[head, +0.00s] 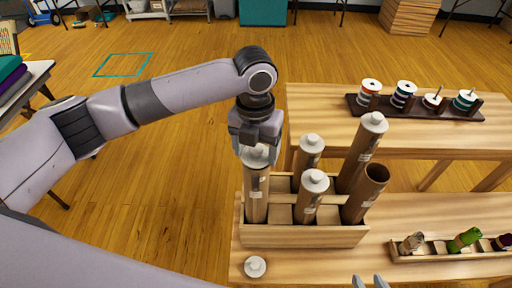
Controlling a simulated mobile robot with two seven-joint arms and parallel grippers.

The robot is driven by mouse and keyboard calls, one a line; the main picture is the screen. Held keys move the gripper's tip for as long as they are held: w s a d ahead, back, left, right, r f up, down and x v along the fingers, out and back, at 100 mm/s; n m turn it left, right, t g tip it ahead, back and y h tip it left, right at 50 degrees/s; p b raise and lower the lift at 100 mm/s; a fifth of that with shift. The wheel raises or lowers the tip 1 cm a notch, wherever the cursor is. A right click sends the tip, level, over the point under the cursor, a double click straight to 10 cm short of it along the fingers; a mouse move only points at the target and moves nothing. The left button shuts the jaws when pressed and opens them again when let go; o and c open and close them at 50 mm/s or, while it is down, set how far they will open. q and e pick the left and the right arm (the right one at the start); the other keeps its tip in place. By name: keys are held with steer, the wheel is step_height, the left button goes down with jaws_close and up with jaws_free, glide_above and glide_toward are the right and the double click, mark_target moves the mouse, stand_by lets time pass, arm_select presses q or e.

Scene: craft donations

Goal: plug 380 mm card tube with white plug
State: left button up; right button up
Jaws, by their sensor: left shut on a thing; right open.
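A wooden rack (300,238) on the table holds several brown card tubes. My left gripper (256,148) is shut on the white plug (257,158) at the top of the front left tube (257,195). White plugs also cap the front middle tube (309,205), the rear middle tube (307,160) and the tall rear right tube (358,155). The right front tube (362,200) has an open, dark top and leans slightly. A loose white plug (255,266) lies on the table before the rack. My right gripper (370,283) is open at the bottom edge, mostly out of view. Tube lengths are not readable.
A dark spool rack (420,110) with several thread spools stands on the table behind. A wooden tray (450,254) with small bundles lies at the right. Bare table (310,268) lies in front of the rack. My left arm reaches across the left side.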

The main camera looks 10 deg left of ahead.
arm_select(q)
steer(key=shift+r+p, duration=0.6)
steer(key=shift+r, duration=0.1)
steer(key=shift+r, duration=0.3)
stand_by(0.7)
steer(key=shift+r, duration=0.35)
steer(key=shift+r, duration=0.1)
stand_by(0.6)
steer(key=o, duration=0.7)
steer(key=shift+o, duration=0.2)
step_height(320, 180, up, 11)
stand_by(0.6)
